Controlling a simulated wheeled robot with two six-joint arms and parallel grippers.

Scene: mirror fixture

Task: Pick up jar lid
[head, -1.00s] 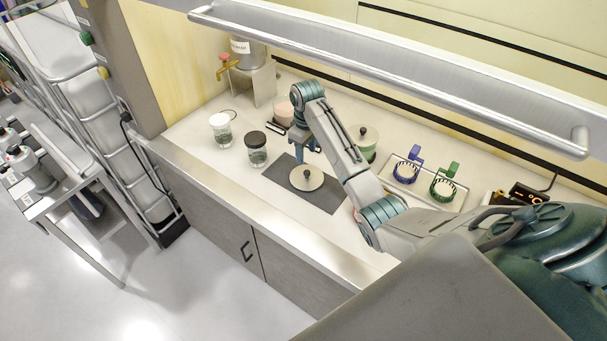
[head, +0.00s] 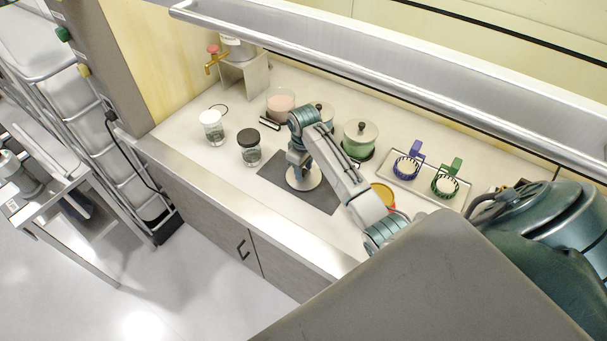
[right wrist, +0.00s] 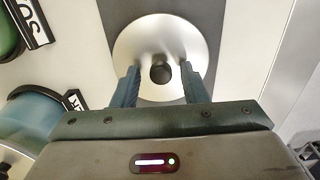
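A round, pale metallic lid with a dark knob lies on the dark grey mat (head: 325,197) on the counter; in the head view the lid (head: 314,183) is partly covered by my right gripper. In the right wrist view the lid (right wrist: 160,35) lies flat, and its knob (right wrist: 160,72) shows between the two fingers. My right gripper (head: 299,171) points down over the lid. In the right wrist view the gripper (right wrist: 159,80) is open, one finger on each side of the knob, with gaps between. My left gripper is not in view.
A black-lidded jar (head: 249,148) and a white-lidded jar (head: 212,128) stand left of the mat. A lidded green pot (head: 360,140) and a yellow dish (head: 383,194) are to the right. A tray (head: 425,190) holds blue and green handled baskets. A rail (head: 400,88) crosses above.

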